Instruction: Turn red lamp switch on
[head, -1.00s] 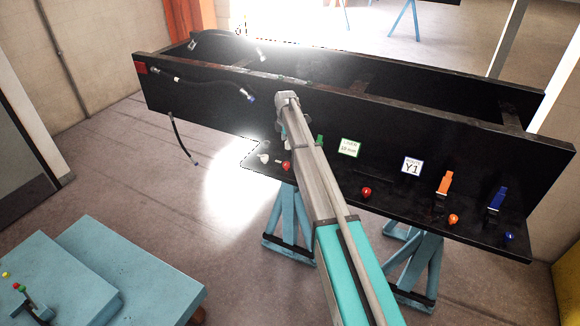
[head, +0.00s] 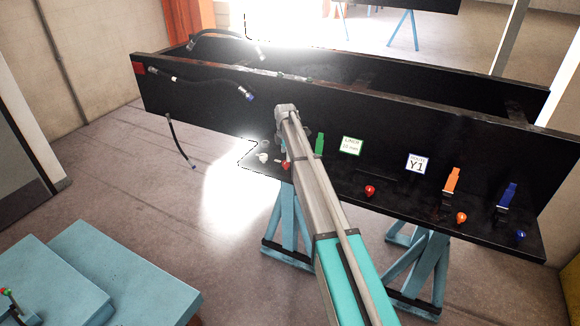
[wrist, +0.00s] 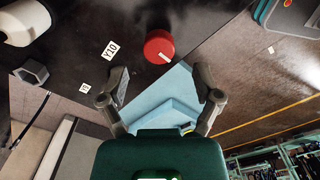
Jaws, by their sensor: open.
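A red round knob with a small white mark (wrist: 159,47) stands on the black panel in the wrist view, near a label reading Y10 (wrist: 111,50). It lies ahead of my gripper (wrist: 162,84), between the lines of its two spread fingers. The gripper is open and empty, and the fingers do not visibly touch the knob. In the head view a red knob (head: 286,166) sits on the ledge just below my arm's end, which largely hides the gripper. Another red knob (head: 370,190) sits farther right. Whether either is the lamp switch is not readable.
A white cylinder (wrist: 25,22) and a grey hex piece (wrist: 32,71) lie left of the red knob. The black bench (head: 400,130) carries green (head: 320,143), orange (head: 453,180) and blue (head: 508,194) fittings. Black hoses (head: 195,80) hang left. Blue trestles (head: 285,225) stand below.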

